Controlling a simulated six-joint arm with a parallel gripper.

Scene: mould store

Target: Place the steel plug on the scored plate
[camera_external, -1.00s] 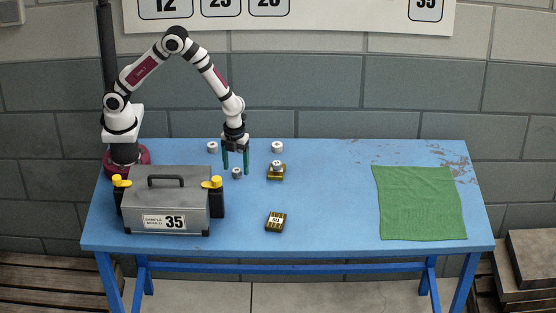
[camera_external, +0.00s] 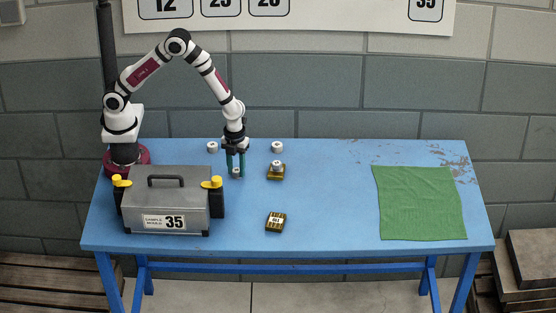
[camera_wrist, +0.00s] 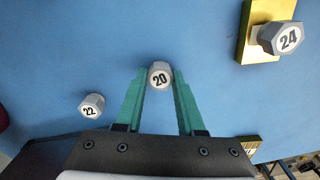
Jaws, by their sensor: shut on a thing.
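My gripper (camera_external: 236,172) is low over the table, shut on the grey steel plug numbered 20 (camera_wrist: 160,76), which sits between the green fingertips in the wrist view. In the outside view that plug looks at table level; I cannot tell whether it touches the table. A brass plate with dark lines across it and a small label (camera_external: 275,222) lies bare, to the right and nearer the front. Another brass plate (camera_wrist: 254,14) looks plain and bears the plug numbered 24 (camera_wrist: 286,39).
A plug numbered 22 (camera_wrist: 91,106) stands left of my gripper in the wrist view. Plugs (camera_external: 212,147) and (camera_external: 277,147) stand near the back edge. A grey case (camera_external: 190,190) stands front left. A green cloth (camera_external: 420,203) lies right; the table between is clear.

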